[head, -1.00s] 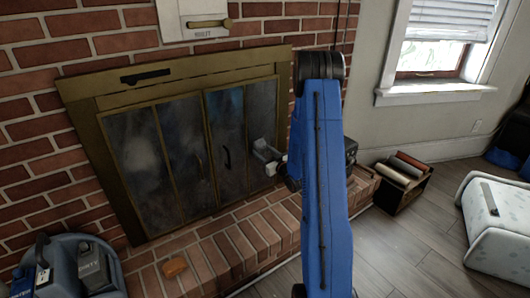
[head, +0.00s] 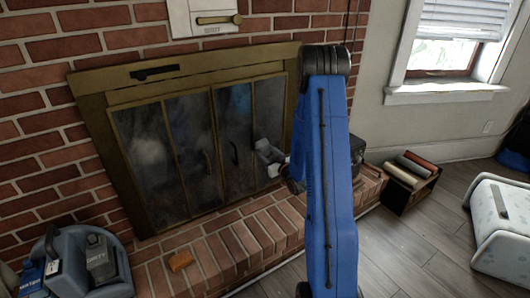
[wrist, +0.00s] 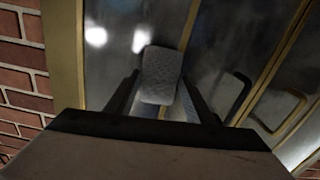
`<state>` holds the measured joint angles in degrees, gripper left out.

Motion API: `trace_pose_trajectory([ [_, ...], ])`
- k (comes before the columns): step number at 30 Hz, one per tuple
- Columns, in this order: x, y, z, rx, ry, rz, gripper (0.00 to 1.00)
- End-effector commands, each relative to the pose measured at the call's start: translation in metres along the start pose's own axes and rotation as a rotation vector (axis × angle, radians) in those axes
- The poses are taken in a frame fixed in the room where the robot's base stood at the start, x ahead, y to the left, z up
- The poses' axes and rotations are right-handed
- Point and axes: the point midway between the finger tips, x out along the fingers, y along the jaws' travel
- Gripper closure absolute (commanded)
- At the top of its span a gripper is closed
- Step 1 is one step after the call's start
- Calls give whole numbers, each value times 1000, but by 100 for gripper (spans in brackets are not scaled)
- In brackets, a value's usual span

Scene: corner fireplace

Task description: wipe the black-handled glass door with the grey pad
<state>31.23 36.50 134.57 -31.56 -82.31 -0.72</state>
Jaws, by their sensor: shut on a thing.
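The black-handled glass door (head: 236,125) is the right-hand door of the brass-framed fireplace. Its black handle (head: 233,152) also shows in the wrist view (wrist: 236,97). The glass looks cloudy. My gripper (head: 272,158) is in front of the door's right end, partly hidden by my blue arm. In the wrist view my gripper (wrist: 160,92) is shut on the grey pad (wrist: 161,72), which sticks out past the fingers over the glass panel beside the frame. I cannot tell whether the pad touches the glass.
The left glass door (head: 168,150) has a brown handle. A blue-grey caddy (head: 125,262) stands at the lower left. A box of rolls (head: 402,190) and a pale padded seat (head: 500,225) stand right. Floor between is clear.

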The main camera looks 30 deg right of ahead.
Motion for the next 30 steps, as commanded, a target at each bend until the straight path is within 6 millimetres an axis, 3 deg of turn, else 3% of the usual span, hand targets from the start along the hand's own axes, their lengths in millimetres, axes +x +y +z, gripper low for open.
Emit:
trace_pose_trajectory([
  [18, -47, 0, 0, 0, 1, 0, 69],
  [30, -50, 0, 0, 0, 1, 0, 69],
])
